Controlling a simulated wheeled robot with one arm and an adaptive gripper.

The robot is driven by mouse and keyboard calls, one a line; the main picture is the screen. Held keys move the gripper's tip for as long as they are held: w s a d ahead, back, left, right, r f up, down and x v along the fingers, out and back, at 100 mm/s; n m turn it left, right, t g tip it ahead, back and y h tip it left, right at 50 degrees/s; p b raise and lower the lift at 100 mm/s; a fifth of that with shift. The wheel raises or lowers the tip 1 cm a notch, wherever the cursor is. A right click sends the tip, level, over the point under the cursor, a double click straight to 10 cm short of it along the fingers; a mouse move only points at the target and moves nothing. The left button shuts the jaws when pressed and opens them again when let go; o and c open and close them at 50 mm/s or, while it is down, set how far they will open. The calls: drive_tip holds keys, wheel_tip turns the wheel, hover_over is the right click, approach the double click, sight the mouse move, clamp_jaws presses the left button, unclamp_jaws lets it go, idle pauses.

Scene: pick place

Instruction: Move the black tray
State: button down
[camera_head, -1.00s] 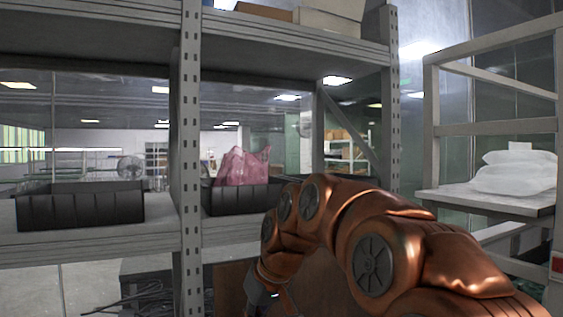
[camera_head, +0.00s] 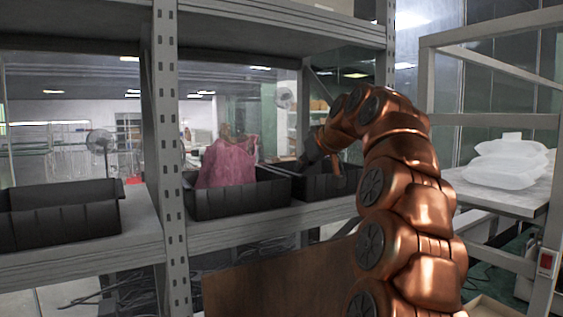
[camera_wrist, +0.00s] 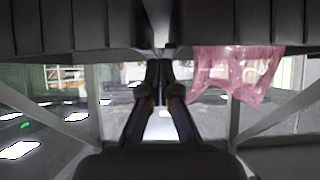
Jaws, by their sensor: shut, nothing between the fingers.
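Several black trays stand on the grey shelf. In the head view, one black tray (camera_head: 245,199) holds a pink bag (camera_head: 228,162), and a second black tray (camera_head: 327,187) stands beside it at the right, partly behind my arm. A third black tray (camera_head: 62,222) is at the far left. My gripper (camera_head: 304,160) is shut and empty, at the adjoining ends of the two right-hand trays. In the wrist view, which looks upside down, my gripper (camera_wrist: 158,65) points at the narrow gap between two trays. Whether the fingertips touch a rim cannot be told.
A perforated upright post (camera_head: 167,130) stands between the left tray and the bag's tray. An upper shelf (camera_head: 270,28) runs above them. At the right, a grey rack (camera_head: 490,193) holds white bags (camera_head: 508,162). A brown panel (camera_head: 280,280) is below the shelf.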

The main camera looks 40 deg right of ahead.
sight(272, 170)
drive_tip(key=shift+w+d+p, duration=0.15)
drive_tip(key=shift+w+p, duration=2.4)
drive_tip(key=shift+w, duration=3.5)
drive_tip(key=shift+f, duration=0.15)
drive_tip(key=shift+f, duration=0.2)
drive_tip(key=shift+f, duration=0.55)
